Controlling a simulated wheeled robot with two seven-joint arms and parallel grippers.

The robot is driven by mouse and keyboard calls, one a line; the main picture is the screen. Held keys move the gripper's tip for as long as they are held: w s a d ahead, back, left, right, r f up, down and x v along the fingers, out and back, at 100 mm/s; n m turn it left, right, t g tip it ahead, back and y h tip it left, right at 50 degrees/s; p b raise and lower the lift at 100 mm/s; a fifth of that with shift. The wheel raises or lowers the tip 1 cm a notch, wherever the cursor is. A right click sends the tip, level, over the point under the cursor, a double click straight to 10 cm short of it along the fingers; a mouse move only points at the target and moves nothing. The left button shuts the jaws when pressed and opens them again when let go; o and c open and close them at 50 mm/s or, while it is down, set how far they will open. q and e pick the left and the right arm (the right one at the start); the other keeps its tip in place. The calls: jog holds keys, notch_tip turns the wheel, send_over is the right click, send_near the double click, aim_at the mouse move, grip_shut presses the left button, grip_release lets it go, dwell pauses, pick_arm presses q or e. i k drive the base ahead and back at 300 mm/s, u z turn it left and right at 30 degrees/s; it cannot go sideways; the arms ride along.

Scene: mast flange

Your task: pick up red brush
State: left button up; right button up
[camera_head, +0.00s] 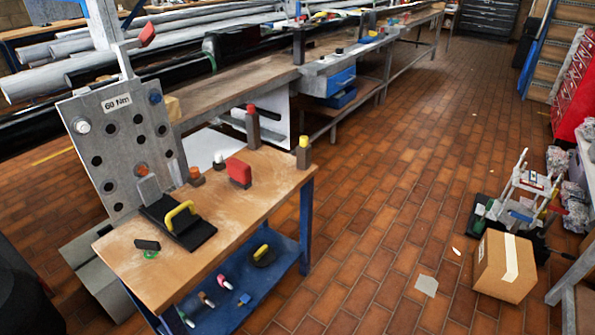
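A small red block-shaped thing (239,171) stands near the back edge of the wooden table top (130,262), right of the middle. It looks like the red brush, but it is too small to make out bristles. Nothing touches it from above. Neither of my grippers shows in the head view.
Left of it are a black plate with a yellow handle (180,216), an orange-topped piece (195,173) and a white-topped piece (218,161). A grey "60 Nm" flange plate (104,158) rises at left.

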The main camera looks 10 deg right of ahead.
aim_at(239, 174)
jog(key=u, duration=1.15)
jog(key=k, duration=0.35)
jog(key=z, duration=1.5)
jog(key=i, duration=1.1)
jog(key=u, duration=0.85)
jog(key=i, duration=0.6)
jog(key=u, duration=0.65)
